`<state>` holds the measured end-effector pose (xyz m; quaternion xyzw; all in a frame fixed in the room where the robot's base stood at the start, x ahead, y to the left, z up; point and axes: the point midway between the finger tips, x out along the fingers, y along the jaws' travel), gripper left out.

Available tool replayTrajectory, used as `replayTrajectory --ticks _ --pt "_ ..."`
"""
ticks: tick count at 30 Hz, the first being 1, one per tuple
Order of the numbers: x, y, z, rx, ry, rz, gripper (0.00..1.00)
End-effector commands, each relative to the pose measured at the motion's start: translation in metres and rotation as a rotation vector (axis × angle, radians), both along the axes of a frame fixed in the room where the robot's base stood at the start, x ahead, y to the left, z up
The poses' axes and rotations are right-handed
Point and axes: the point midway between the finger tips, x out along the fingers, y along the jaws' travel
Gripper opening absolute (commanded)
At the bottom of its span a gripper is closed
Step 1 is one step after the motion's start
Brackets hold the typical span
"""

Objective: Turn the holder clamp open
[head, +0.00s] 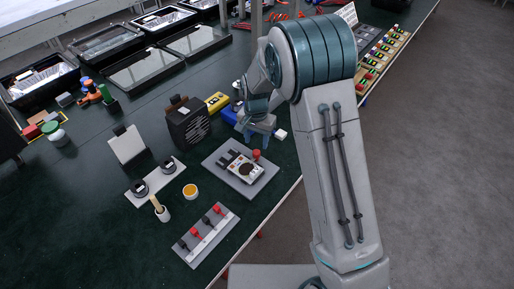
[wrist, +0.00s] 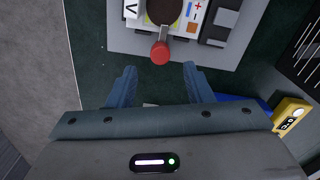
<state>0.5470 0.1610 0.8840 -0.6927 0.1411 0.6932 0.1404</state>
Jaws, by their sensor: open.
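The holder is a light grey plate (head: 236,187) on the dark green bench, with a white meter-like device (head: 247,167) on it. The clamp is a short lever with a red ball knob (head: 256,154) at the plate's far side; in the wrist view the red knob (wrist: 160,53) sits at the plate's edge, its lever pointing to the device. My gripper (wrist: 160,82) has its two blue fingers apart, one on each side of the knob's line. The knob appears just beyond the fingertips, with nothing held. In the head view my gripper (head: 257,140) is partly hidden by my wrist.
A black speaker-like box (head: 188,124) and a yellow device (head: 216,102) stand near the holder. Floodlight housings (head: 145,68) fill the back.

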Motion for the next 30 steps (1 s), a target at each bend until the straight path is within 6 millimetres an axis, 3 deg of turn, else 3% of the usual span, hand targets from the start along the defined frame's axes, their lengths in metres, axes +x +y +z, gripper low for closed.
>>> replayTrajectory --ticks 3,9,21,26,30 --pt "0.0 0.0 -0.023 -0.001 0.004 0.0 0.46" --pt "0.0 0.0 -0.046 0.0 0.001 0.001 0.46" --pt "0.0 0.0 -0.053 0.001 -0.001 0.0 0.46" --pt "0.0 0.0 -0.052 0.001 -0.001 0.0 0.02" --pt "0.0 -0.002 -0.052 0.001 -0.001 0.001 0.02"
